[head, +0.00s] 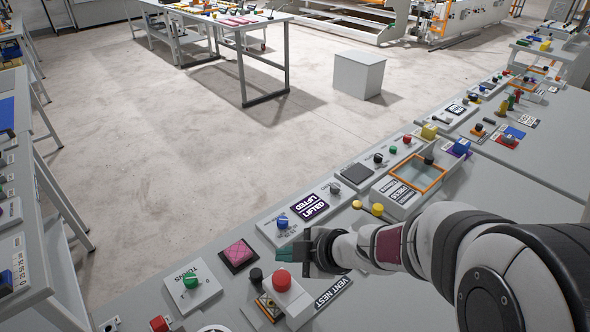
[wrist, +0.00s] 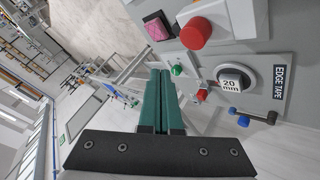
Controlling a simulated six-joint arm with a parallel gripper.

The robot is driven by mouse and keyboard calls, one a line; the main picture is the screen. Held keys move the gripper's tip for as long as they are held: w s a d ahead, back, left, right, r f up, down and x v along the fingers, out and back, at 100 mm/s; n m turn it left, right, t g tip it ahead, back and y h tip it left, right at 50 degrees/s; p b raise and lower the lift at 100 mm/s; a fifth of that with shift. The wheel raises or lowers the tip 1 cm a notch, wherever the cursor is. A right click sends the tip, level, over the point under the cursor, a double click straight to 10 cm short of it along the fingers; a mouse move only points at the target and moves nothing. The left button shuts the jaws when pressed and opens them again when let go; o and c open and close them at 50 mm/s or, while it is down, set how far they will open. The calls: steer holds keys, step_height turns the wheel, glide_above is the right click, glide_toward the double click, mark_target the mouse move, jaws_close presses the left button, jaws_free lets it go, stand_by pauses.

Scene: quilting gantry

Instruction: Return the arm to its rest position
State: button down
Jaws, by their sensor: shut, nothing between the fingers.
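My gripper (head: 289,252) is at the lower middle of the head view, at the end of my arm, which reaches in from the lower right. Its dark green fingers are shut together with nothing between them; they also show in the wrist view (wrist: 159,100). The fingers are over the grey console (head: 225,240), close to a blue knob (head: 282,222) and a red button (head: 282,280). Whether they touch anything below is hidden. The red button also shows in the wrist view (wrist: 196,33).
A pink pad (head: 238,253) and a green knob (head: 190,281) lie left of the gripper. An orange-framed window (head: 416,173) and several knobs line the console to the right. A grey box (head: 359,75) and a table (head: 240,50) stand on the open floor beyond.

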steer(key=w+d+r+m+t+h, duration=0.1)
steer(key=d+r+m+t+h, duration=0.15)
steer(key=d+m+h, duration=0.35)
steer(key=w+d+r+m+t+h, duration=0.1)
steer(key=w+d+r+m+t, duration=0.15)
steer(key=d+m, duration=0.4)
steer(key=s+d+m+g+h, duration=0.3)
steer(key=s+d+m, duration=0.1)
steer(key=s+d, duration=0.3)
steer(key=s+a+m+g+y, duration=0.2)
steer(key=s+a+m+g, duration=0.1)
steer(key=s, duration=0.7)
steer(key=s+a+m+g+y, duration=0.2)
steer(key=s+a+m+g, duration=0.2)
steer(key=s, duration=0.6)
steer(key=shift+s+a+f+m, duration=0.2)
steer(key=shift+a+f+m, duration=0.35)
steer(key=shift+m, duration=0.7)
